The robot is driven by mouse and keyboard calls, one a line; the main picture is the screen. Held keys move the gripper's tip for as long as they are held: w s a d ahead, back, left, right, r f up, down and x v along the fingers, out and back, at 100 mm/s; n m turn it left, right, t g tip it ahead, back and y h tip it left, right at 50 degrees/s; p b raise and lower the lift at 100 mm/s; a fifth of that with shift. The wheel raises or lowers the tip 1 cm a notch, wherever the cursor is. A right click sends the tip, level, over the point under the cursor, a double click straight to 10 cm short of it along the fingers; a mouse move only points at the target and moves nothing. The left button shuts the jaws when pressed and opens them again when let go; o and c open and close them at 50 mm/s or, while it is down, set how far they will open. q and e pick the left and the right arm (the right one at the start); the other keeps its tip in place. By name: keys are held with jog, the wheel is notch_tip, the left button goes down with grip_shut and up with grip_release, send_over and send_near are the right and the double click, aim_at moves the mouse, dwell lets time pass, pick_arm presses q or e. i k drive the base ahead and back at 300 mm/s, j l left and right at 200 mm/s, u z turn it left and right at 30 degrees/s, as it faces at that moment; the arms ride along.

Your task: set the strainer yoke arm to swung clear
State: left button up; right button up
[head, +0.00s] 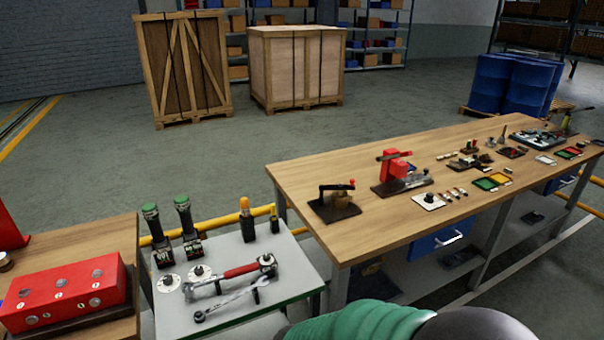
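What looks like the strainer yoke arm is a black arm (330,187) with a small red knob, on a brass-coloured body (343,198). This stands on a dark base plate (325,211) at the near left end of the long wooden bench (385,228). The arm lies roughly level, across the top of the brass body; whether it is latched there is too small to tell. Neither of my grippers is in view.
A red block (396,165) with a lever stands just right of the brass fitting. A grey-topped cart (230,254) with wrenches and upright green-capped tools is at front left. A red box (70,292) sits farther left. A green ribbed shape (355,322) fills the bottom edge.

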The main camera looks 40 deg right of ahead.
aim_at(352, 187)
jog(key=z, duration=1.5)
